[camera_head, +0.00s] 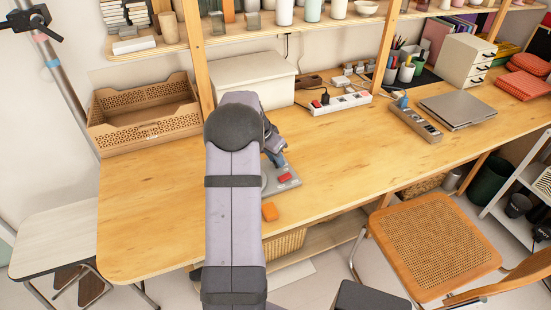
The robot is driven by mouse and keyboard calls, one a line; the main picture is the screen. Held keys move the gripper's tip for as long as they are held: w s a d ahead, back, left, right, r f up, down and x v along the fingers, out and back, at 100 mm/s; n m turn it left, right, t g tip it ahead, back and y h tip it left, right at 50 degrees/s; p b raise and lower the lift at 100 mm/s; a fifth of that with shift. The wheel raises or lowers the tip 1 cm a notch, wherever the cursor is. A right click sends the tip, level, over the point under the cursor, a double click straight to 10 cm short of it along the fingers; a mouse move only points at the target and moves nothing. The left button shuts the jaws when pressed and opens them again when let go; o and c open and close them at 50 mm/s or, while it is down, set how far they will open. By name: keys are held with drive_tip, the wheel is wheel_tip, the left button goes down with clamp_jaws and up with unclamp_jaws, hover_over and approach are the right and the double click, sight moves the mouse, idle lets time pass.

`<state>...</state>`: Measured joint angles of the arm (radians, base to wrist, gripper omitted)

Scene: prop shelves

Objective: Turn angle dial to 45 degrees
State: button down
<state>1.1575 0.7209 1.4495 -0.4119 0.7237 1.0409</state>
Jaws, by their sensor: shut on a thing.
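A small grey panel (288,184) lies on the wooden table, with a red part (285,177) on its top. My arm crosses the middle of the view and covers the panel's left side. My gripper (275,160) points down at the panel's back part, close against it. Its fingers are small and partly hidden by my arm. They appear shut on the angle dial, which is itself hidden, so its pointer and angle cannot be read.
A cream box (252,80) and a perforated brown crate (145,113) stand behind. A white power strip (340,103) and a laptop (458,109) are to the right. The table's right middle is clear.

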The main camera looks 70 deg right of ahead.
drive_tip(key=c, duration=1.6)
unclamp_jaws()
drive_tip(key=shift+b+v, duration=0.7)
drive_tip(key=shift+v, duration=2.95)
